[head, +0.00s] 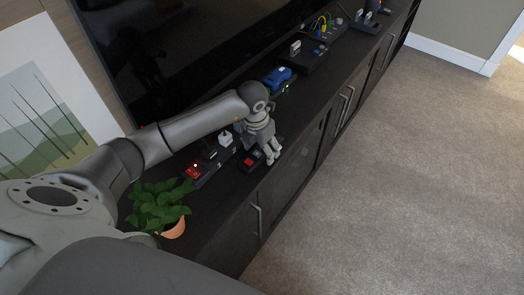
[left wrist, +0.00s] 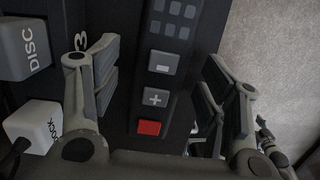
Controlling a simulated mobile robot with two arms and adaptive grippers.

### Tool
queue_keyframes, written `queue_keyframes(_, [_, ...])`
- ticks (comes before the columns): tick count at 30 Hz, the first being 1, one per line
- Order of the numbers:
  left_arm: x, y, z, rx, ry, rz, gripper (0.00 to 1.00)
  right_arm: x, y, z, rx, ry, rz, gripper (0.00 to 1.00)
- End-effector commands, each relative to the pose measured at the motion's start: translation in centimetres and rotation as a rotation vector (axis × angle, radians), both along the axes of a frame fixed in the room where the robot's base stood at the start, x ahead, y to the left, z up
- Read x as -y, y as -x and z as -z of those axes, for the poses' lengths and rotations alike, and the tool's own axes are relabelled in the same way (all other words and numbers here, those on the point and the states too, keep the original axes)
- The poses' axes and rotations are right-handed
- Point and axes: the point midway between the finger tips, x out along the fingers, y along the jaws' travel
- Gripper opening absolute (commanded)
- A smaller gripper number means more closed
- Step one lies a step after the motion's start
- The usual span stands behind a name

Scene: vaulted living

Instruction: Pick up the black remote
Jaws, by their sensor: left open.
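The black remote (head: 251,161) lies on the dark cabinet top, near its front edge, with a red button showing. In the left wrist view the remote (left wrist: 171,62) runs lengthwise between my fingers, with grey plus and minus keys and the red button. My left gripper (head: 269,153) is open over the remote, one finger on each side of it; I cannot tell whether either touches it. Part of the remote is hidden by the gripper in the head view. My right gripper is not in view.
A power strip with a red switch (head: 194,171) and a white plug (head: 225,138) lie behind the remote. A potted plant (head: 158,203) stands at the near end. A blue toy car (head: 278,77) sits farther along. A television (head: 180,45) stands behind; carpet (head: 400,170) lies clear in front.

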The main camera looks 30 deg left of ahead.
Motion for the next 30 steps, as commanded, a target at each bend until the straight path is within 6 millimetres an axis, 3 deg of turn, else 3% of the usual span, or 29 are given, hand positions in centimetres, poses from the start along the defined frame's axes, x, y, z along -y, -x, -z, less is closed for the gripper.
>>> queue_keyframes(6, [0.02,-0.04,0.07,0.001,0.000,0.000,0.68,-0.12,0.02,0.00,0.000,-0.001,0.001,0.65])
queue_keyframes(18, [0.01,-0.03,0.03,0.001,0.000,0.000,0.16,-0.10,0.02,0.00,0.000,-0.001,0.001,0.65])
queue_keyframes(30, [-0.01,-0.07,-0.77,0.002,0.000,0.000,0.16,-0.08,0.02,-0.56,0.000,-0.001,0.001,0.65])
